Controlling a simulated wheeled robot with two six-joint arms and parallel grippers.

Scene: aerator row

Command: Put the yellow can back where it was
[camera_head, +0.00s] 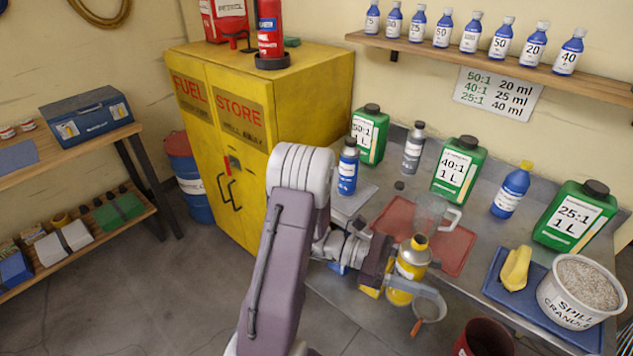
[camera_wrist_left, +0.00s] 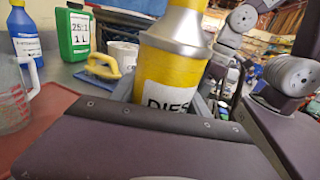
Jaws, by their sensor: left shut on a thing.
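The yellow can (camera_head: 411,262) has a silver neck, a yellow cap and a white label. My left gripper (camera_head: 404,283) is shut around its body and holds it upright near the bench's front edge. In the left wrist view the can (camera_wrist_left: 172,62) fills the middle, its label partly reading "DIES". The dark gripper body hides its lower part there. I cannot tell whether its base touches anything. A red mat (camera_head: 452,262) lies on the bench behind the can, with a clear jug (camera_head: 430,210) on it. My right gripper is not in view.
Green jugs (camera_head: 459,170) and blue bottles (camera_head: 510,190) stand along the back of the bench. A yellow cabinet (camera_head: 310,95) stands behind my left arm.

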